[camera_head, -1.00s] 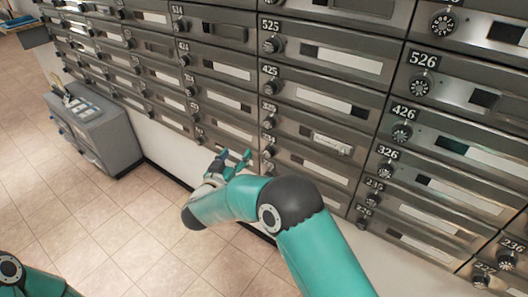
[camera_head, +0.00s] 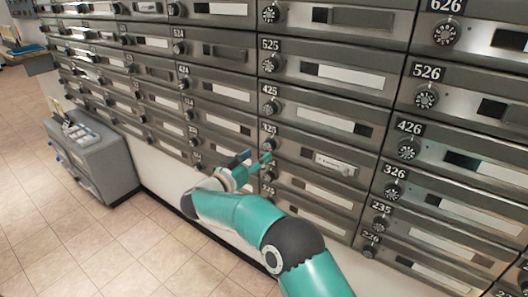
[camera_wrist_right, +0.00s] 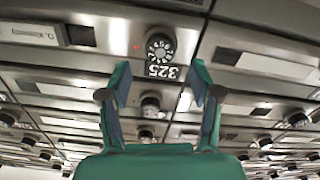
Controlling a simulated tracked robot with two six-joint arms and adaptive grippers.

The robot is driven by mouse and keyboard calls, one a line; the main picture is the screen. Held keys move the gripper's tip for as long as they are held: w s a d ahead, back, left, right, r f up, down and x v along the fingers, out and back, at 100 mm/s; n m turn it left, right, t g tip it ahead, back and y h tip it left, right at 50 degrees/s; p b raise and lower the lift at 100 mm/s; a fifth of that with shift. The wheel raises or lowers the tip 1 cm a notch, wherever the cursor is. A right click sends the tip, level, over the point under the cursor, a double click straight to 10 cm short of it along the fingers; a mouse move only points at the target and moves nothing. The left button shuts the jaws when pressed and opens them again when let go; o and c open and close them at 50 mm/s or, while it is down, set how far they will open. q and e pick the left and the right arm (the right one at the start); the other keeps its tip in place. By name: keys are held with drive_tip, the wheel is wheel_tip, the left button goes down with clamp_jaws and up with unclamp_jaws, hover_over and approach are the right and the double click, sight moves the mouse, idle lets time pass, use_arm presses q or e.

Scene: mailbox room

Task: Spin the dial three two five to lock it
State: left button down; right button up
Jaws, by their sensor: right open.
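The 325 dial (camera_wrist_right: 160,47) is a round black knob with white marks. In the right wrist view it appears upside down, with its number plate (camera_wrist_right: 164,71) below it. It lies beyond the fingertips, roughly centred between them, and is not gripped. In the head view the 325 dial (camera_head: 269,144) sits just above my right gripper's fingers. My right gripper (camera_head: 254,162) is open and empty, fingers towards the mailbox wall; its fingers also show in the right wrist view (camera_wrist_right: 162,78). The dial's exact setting is too small to read. My left gripper is not in view.
Rows of metal mailboxes with similar dials surround it, such as the 425 dial (camera_head: 270,107) above and the 326 dial (camera_head: 390,195) to the right. A grey cabinet (camera_head: 92,158) stands at left on the tiled floor (camera_head: 100,250), which is otherwise open.

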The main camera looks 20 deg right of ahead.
sight(267, 148)
drive_tip(key=x, duration=0.5)
drive_tip(key=shift+a, duration=0.1)
drive_tip(key=c, duration=1.1)
drive_tip(key=shift+c, duration=0.2)
